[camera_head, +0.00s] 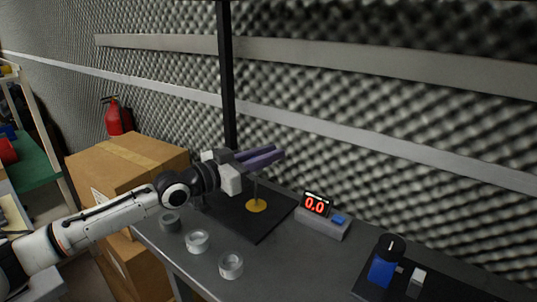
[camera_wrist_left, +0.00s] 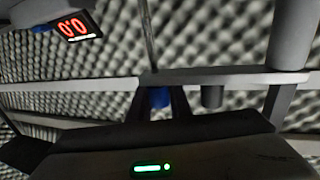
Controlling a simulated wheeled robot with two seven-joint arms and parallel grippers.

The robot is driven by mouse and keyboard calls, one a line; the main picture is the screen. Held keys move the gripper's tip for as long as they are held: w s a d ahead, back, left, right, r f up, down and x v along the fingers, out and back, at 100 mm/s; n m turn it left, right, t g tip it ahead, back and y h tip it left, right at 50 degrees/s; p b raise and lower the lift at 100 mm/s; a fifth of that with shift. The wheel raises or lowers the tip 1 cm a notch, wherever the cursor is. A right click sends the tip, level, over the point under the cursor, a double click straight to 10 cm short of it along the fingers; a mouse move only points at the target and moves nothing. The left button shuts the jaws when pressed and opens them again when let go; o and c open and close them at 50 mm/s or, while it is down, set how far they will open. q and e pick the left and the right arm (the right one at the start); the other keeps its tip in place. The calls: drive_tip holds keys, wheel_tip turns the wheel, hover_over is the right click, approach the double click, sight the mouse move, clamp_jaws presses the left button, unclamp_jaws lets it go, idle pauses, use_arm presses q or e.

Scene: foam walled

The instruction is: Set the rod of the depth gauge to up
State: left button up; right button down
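The depth gauge's black base plate (camera_head: 232,214) lies on the grey table, with a yellow disc (camera_head: 256,206) on it. A thin upright rod (camera_head: 255,188) shows just above the disc; its upper part is hidden by my left gripper. My left gripper (camera_head: 280,152) is above the plate, its two purple fingers pointing right with a gap between them. In the left wrist view, its dark fingers (camera_wrist_left: 160,103) stand apart, with a blue thing seen beyond them. I cannot tell whether they touch the rod. The display (camera_head: 316,203) reads 0.0; it also shows in the wrist view (camera_wrist_left: 75,25).
Grey rings (camera_head: 197,241) and (camera_head: 231,264) stand at the table's front left. A blue device with a black knob (camera_head: 385,262) stands at the front right. Cardboard boxes (camera_head: 130,165) are at the left, beside my arm. The table between rings and blue device is clear.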

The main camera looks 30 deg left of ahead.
use_arm(q)
drive_tip(key=shift+r, duration=0.1)
clamp_jaws()
